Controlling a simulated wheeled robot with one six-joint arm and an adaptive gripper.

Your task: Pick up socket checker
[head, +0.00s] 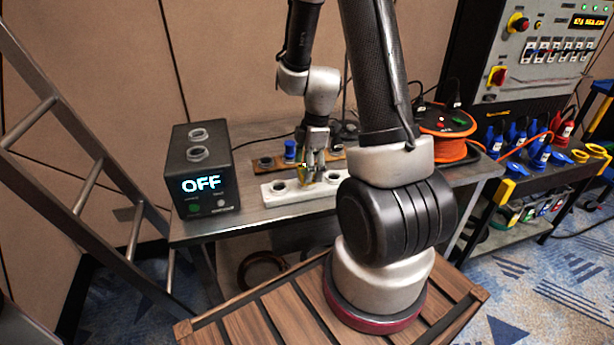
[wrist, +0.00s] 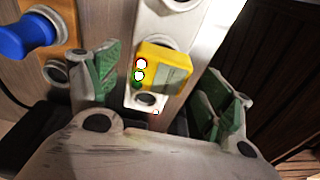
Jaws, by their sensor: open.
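The socket checker (wrist: 168,68) is a small yellow block with a grey-green panel and round red, white and green marks. In the wrist view it sits on a white socket strip (wrist: 172,28), beside a round socket hole. My gripper (wrist: 163,82) is open, with one green-padded finger on each side of the checker and a gap to both. In the head view my gripper (head: 312,168) is low over the white strip (head: 280,197), and a bit of yellow shows by its fingertips. The arm hides part of the strip.
A brown strip (head: 262,163) with a blue plug (head: 290,149) lies behind the white one. A black box reading OFF (head: 205,170) stands at the table's left. An orange cable reel (head: 446,122) is at the right. A ladder (head: 60,110) leans at far left.

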